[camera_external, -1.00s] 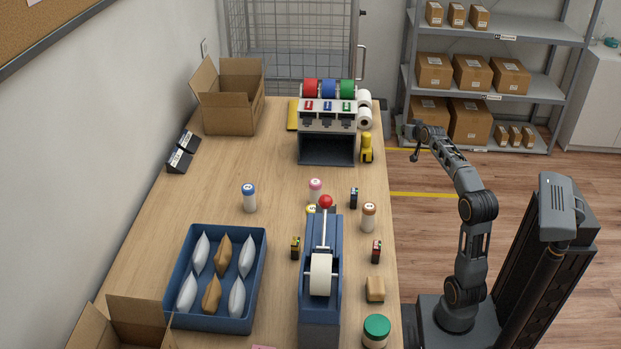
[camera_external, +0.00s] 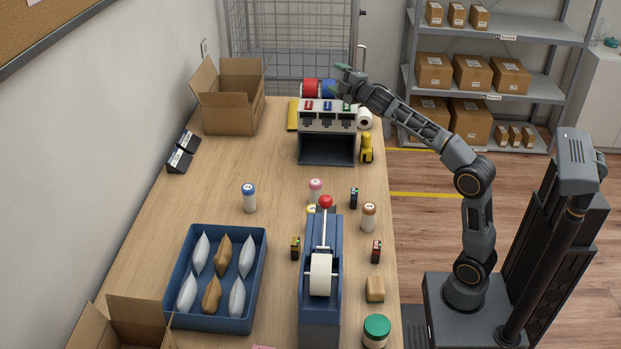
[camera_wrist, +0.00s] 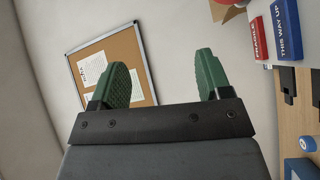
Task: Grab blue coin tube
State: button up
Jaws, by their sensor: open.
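The blue-capped coin tube (camera_external: 249,198) stands upright on the counter, left of the middle, behind the blue tray. A blue-capped item at the right edge of the wrist view (camera_wrist: 307,144) may be its top. My gripper (camera_external: 343,82) is raised in front of the label dispenser in the external view, well away from the tube and higher. In the wrist view, its green finger pads (camera_wrist: 163,82) are spread apart with nothing between them.
Pink-capped (camera_external: 315,190) and brown-capped tubes (camera_external: 369,217) stand right of the blue one. A blue tape dispenser (camera_external: 320,300) with a red knob stands near. The blue tray (camera_external: 180,322) holds several pouches. Label rolls sit atop a dispenser (camera_external: 327,150). Counter around the blue tube is clear.

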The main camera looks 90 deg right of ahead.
jog(key=w+a+f+n+y+p, duration=0.2)
jog(key=w+a+f+n+p, duration=0.15)
jog(key=w+a, duration=0.3)
jog(key=w+a+f+n+y+p, duration=0.2)
jog(key=w+a+n+y+p, duration=0.15)
jog(key=w+a, duration=0.3)
jog(key=n+g+p, duration=0.2)
jog(key=n+p, duration=0.5)
jog(key=n, duration=0.2)
send_over(253, 190)
jog(key=s, duration=0.5)
notch_tip(253, 190, down, 10)
jog(key=w+f+n+p, duration=0.1)
jog(key=f+n, duration=0.1)
jog(key=a+f+n+p, duration=0.1)
jog(key=f+n+p, duration=0.1)
jog(key=w+f+n+p, duration=0.1)
jog(key=f+n, duration=0.1)
jog(key=f, duration=0.1)
jog(key=shift+w+a+f+n, duration=0.1)
jog(key=shift+w+a+n, duration=0.15)
jog(key=shift+w+n, duration=0.05)
jog(key=shift+w+f+p, duration=0.2)
jog(key=shift+f+p, duration=0.1)
jog(key=shift+f, duration=0.05)
jog(key=shift+p+x, duration=0.6)
jog(key=shift+x, duration=1.8)
jog(key=shift+f, duration=0.15)
jog(key=shift+c, duration=0.2)
jog(key=c, duration=1.1)
